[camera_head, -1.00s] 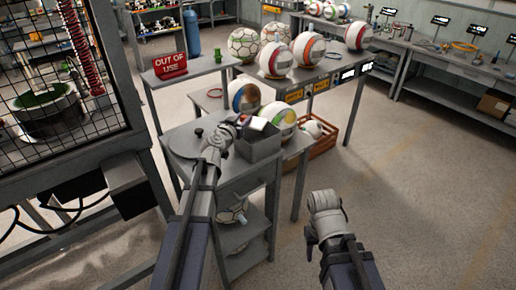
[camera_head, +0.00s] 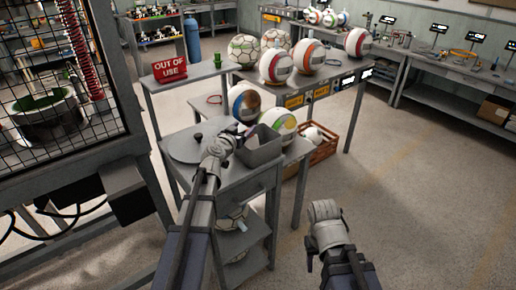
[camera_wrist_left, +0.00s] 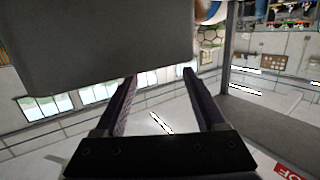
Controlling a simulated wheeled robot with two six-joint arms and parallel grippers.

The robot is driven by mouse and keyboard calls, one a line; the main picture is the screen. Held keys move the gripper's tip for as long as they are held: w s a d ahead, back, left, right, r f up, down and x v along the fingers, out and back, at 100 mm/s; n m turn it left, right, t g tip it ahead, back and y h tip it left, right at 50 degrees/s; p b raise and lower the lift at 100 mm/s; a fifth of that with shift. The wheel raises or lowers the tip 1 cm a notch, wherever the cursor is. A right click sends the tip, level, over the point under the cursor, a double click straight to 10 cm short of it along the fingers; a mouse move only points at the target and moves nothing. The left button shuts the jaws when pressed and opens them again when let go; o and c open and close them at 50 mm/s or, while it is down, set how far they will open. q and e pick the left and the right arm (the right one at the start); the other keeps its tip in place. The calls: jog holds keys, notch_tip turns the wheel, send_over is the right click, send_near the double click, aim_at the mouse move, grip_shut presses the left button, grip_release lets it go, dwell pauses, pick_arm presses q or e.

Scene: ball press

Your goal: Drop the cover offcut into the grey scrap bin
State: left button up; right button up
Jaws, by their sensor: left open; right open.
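The grey scrap bin (camera_head: 262,155) stands on the right part of the grey stand, and its wall fills the upper left of the left wrist view (camera_wrist_left: 100,50). My left gripper (camera_head: 238,138) is at the bin's near-left rim. Its two fingers show apart with nothing between them in the left wrist view (camera_wrist_left: 160,78). I see no cover offcut in either current view; the inside of the bin is mostly hidden from me. My right gripper (camera_head: 325,212) hangs over the floor at the lower right, away from the bin, with its fingertips hard to make out.
A round grey plate (camera_head: 190,148) lies on the stand left of the bin. Balls (camera_head: 282,123) sit just behind the bin, near a wooden crate (camera_head: 325,148). A mesh cage (camera_head: 60,60) rises at left. Floor at right is clear.

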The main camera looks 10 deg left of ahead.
pick_arm(q)
jog(key=s+r+p, duration=0.1)
jog(key=s, duration=0.6)
jog(key=shift+s+a, duration=0.35)
jog(key=shift+a, duration=0.1)
